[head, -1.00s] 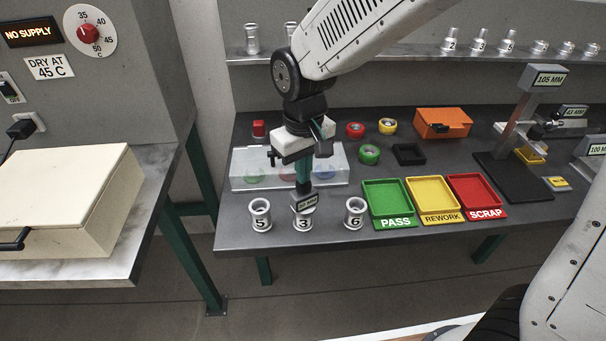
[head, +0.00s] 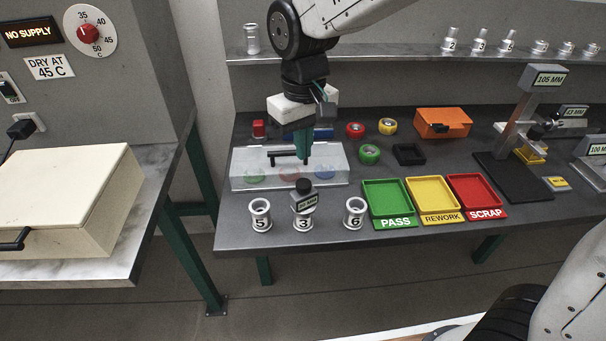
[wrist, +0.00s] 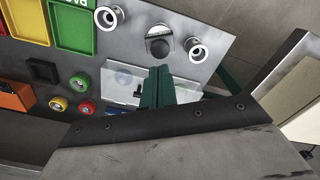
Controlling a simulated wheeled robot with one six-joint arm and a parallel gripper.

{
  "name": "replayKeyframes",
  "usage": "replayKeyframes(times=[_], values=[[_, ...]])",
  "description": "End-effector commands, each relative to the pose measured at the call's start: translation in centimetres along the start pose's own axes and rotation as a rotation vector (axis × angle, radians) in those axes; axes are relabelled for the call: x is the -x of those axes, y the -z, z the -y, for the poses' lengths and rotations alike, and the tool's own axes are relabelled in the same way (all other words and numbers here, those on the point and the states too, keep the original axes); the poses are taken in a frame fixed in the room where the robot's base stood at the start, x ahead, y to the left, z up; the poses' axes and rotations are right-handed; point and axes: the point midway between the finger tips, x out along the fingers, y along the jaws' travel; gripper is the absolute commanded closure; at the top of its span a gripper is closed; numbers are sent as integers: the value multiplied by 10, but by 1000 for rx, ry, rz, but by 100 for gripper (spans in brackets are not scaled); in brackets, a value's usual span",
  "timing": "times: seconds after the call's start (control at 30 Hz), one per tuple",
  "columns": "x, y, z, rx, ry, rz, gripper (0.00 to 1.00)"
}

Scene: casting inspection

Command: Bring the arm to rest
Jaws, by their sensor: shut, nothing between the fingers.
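My gripper (head: 304,157) hangs above the bench, its green fingers shut and empty. In the head view it is in front of the clear-lidded case (head: 240,169) and above the casting marked 3 (head: 302,223). A dark-knobbed gauge with a small label (head: 304,197) sits on that casting, apart from the fingers. In the wrist view the shut fingers (wrist: 158,88) point towards the gauge and casting (wrist: 159,42). My arm reaches in from the top of the head view.
Castings 5 (head: 260,215) and 6 (head: 355,213) stand either side of casting 3. The green PASS tray (head: 390,222), yellow REWORK tray (head: 440,217) and red SCRAP tray (head: 487,212) lie to the right. A shelf (head: 380,57) runs behind. A cream box (head: 60,190) is left.

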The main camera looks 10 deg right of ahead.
Motion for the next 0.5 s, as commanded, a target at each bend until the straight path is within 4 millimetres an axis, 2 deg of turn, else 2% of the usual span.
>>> replayKeyframes(times=[0.2,0.5], values=[[13,0,0,0,0,-1,100],[14,0,0,0,0,0,100]])
